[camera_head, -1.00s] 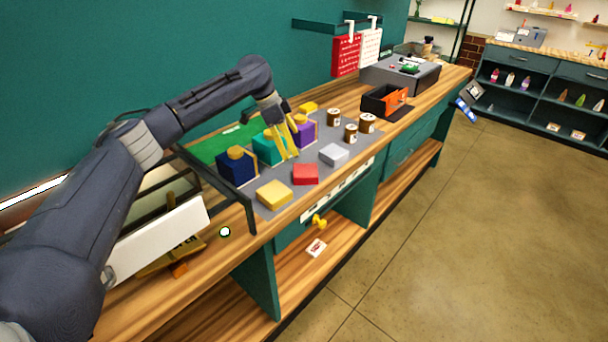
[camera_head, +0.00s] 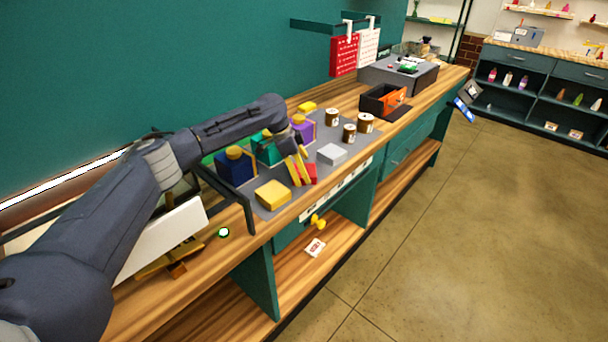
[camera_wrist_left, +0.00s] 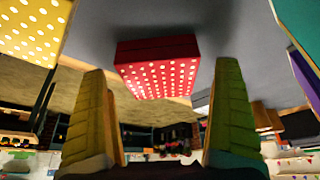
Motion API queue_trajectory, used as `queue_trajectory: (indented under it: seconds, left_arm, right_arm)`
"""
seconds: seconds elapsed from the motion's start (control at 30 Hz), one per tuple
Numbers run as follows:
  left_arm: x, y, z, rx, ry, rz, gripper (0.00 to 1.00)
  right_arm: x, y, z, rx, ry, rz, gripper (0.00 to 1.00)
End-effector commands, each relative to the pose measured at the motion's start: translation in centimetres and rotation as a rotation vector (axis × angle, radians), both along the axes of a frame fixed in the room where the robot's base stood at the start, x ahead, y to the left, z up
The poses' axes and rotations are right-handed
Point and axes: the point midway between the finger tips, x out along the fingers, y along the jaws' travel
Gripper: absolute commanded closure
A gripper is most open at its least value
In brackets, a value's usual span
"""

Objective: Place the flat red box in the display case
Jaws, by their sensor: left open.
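The flat red box (camera_head: 311,172) lies on the grey mat near the bench's front edge, partly hidden by my left gripper (camera_head: 301,178). In the left wrist view the red box (camera_wrist_left: 158,68) has white dots on its face and sits ahead of the two yellow fingers, roughly between them. The fingers are apart with nothing held; I cannot tell whether they touch the box. I cannot tell for sure which thing is the display case; a dark frame (camera_head: 249,215) stands at the mat's left end. My right gripper is not in view.
A flat yellow box (camera_head: 272,195) lies left of the red box and a grey box (camera_head: 331,154) to its right. Taller navy (camera_head: 236,168), teal and purple (camera_head: 302,128) boxes stand behind. Brown jars (camera_head: 349,133) and a black bin (camera_head: 378,103) are farther right.

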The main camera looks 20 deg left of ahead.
Motion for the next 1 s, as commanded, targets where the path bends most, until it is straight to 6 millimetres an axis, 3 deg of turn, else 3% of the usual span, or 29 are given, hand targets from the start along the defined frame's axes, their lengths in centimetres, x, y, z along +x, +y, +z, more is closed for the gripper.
queue_trajectory:
  seconds: [0.13, 0.43, 1.0]
  left_arm:
    - [0.13, -0.44, -0.98, -0.001, 0.0, 0.0, 0.02]
    - [0.18, -0.48, -1.19, -0.001, -0.001, 0.0, 0.02]
    - [0.21, -0.49, -1.1, -0.002, -0.002, 0.0, 0.68]
  right_arm:
    - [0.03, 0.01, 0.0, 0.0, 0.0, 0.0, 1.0]
    - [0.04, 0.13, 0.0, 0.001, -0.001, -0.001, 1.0]
    - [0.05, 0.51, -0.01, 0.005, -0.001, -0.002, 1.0]
